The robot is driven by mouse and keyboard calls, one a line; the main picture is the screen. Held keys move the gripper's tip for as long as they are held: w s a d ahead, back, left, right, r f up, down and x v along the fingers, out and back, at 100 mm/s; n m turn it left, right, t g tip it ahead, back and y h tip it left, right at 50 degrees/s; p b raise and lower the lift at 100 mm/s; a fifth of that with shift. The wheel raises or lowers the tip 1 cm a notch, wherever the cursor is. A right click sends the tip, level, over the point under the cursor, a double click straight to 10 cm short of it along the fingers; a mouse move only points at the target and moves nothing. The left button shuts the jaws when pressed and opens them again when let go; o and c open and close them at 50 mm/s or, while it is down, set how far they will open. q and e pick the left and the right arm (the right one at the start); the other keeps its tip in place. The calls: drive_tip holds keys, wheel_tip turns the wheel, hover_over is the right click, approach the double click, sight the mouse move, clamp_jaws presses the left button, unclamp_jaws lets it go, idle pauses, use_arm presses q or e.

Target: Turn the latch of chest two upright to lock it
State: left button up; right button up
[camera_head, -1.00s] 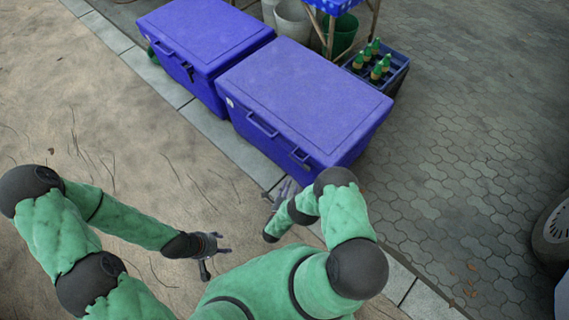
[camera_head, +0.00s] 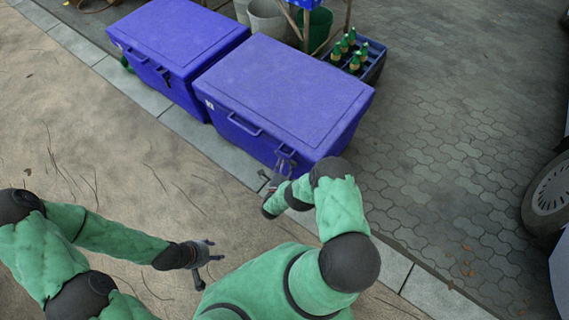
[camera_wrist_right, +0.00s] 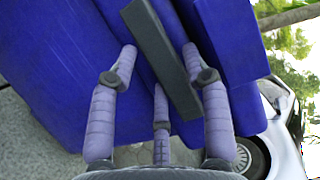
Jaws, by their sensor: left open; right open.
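Two blue lidded chests stand side by side in the head view, a left one (camera_head: 175,45) and a right one (camera_head: 285,92). The right one has a small white label whose mark is too small to read. My right gripper (camera_head: 281,168) is at the right chest's front, by its latch (camera_head: 288,153). In the right wrist view the latch (camera_wrist_right: 160,45) is a dark grey bar, tilted, lying between the spread fingers of my open right gripper (camera_wrist_right: 159,60). Contact is unclear. My left gripper (camera_head: 208,254) is open and empty over the sandy ground.
A dark crate with green bottles (camera_head: 372,62) stands behind the right chest. Buckets (camera_head: 267,17) stand behind the chests. A car wheel (camera_head: 550,188) is at the right edge. Paving (camera_head: 450,130) to the right and sand (camera_head: 90,140) at the left are mostly clear.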

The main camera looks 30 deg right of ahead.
drive_tip(key=shift+w, duration=0.1)
drive_tip(key=c, duration=0.9)
drive_tip(key=shift+n, duration=0.3)
drive_tip(key=shift+r+n+g, duration=0.2)
drive_tip(key=shift+n+g, duration=1.05)
drive_tip(key=shift+n, duration=0.9)
drive_tip(key=shift+r+n+g, duration=0.15)
drive_tip(key=shift+n+g, duration=1.15)
drive_tip(key=shift+n, duration=0.8)
drive_tip(key=shift+r+n+g, duration=0.2)
drive_tip(key=shift+n+g, duration=1.05)
drive_tip(key=shift+n, duration=0.9)
